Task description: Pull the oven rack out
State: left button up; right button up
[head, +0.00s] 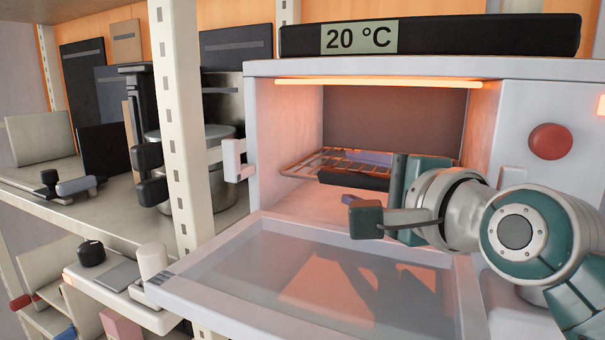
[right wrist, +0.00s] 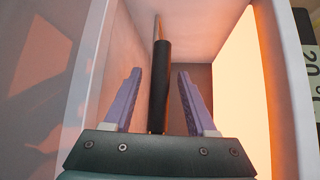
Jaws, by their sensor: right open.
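The oven (head: 375,68) stands open, with its door (head: 340,285) folded down flat in front. The wire rack (head: 312,164) lies level inside the cavity, with a black handle bar (head: 350,181) along its front. My right gripper (right wrist: 159,73) is at the oven opening, open, with its purple fingers one on either side of the black handle bar (right wrist: 159,85). Gaps show between the bar and both fingers in the right wrist view. My right wrist hides the right part of the rack in the head view. My left gripper is not in view.
A display reading 20 °C (head: 360,37) sits on top of the oven. A red knob (head: 550,141) is on its right panel. A shelf post (head: 178,120) and a shelf with a metal pot (head: 212,150) stand to the left. The lowered door is bare.

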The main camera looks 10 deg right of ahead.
jog(key=shift+x, duration=1.4)
jog(key=c, duration=0.9)
grip_shut()
jog(key=shift+r, duration=0.2)
